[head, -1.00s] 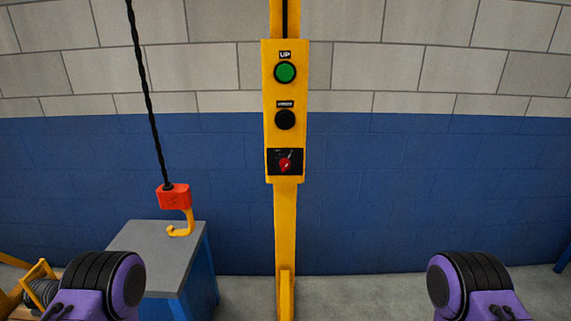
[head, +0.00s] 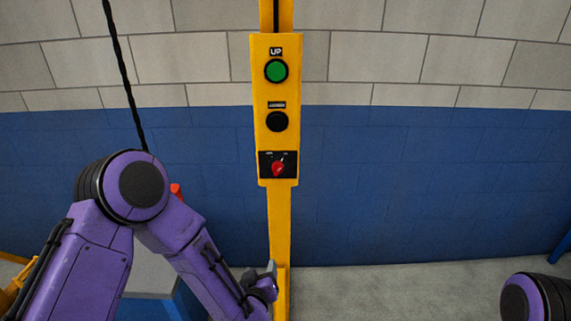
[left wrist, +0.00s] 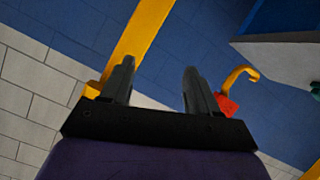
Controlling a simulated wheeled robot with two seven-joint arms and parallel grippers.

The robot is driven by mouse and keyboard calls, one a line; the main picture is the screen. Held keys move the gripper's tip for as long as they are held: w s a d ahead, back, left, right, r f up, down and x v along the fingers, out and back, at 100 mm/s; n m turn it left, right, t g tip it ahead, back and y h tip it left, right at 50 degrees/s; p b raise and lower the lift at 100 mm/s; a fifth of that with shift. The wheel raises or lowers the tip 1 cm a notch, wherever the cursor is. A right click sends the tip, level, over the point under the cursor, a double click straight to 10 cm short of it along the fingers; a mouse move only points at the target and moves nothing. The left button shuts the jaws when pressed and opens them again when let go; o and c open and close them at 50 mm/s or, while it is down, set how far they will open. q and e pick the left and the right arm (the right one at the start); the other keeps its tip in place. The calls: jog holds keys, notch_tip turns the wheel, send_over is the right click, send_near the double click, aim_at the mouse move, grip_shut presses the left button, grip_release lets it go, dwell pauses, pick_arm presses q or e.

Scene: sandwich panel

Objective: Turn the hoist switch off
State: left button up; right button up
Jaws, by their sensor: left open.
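The hoist switch (head: 278,168) is a red rotary knob on a black plate, low on the yellow control panel (head: 290,140) in the head view. Above it are a black button (head: 277,121) and a green button (head: 276,71) labelled UP. My left gripper (head: 272,278) is below the panel, in front of the yellow post, apart from the switch. In the left wrist view my left gripper (left wrist: 158,80) has its two fingers spread, with nothing between them. The switch cannot be made out in that view. My right gripper is out of view; only part of my right arm shows at lower right.
A black cable hangs at the left, and my left arm hides most of the red hook block (head: 176,190). The yellow hook (left wrist: 240,75) shows in the left wrist view. A grey-topped blue cabinet (head: 150,272) stands at lower left. The space right of the post (head: 280,225) is clear.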

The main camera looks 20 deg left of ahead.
aim_at(278, 173)
pick_arm(q)
jog(key=w+d+r+n+t+y+p, duration=0.15)
jog(key=w+r, duration=0.25)
jog(key=r, duration=0.6)
jog(key=w+d+r+n+t+y, duration=0.1)
jog(key=w+r+t, duration=0.2)
jog(key=r, duration=0.7)
jog(key=shift+m+h, duration=0.25)
jog(key=p+x, duration=0.3)
jog(key=x, duration=0.7)
jog(key=shift+w, duration=0.1)
jog(key=shift+f, duration=0.1)
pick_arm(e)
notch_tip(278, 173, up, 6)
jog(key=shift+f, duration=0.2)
pick_arm(q)
jog(key=c, duration=1)
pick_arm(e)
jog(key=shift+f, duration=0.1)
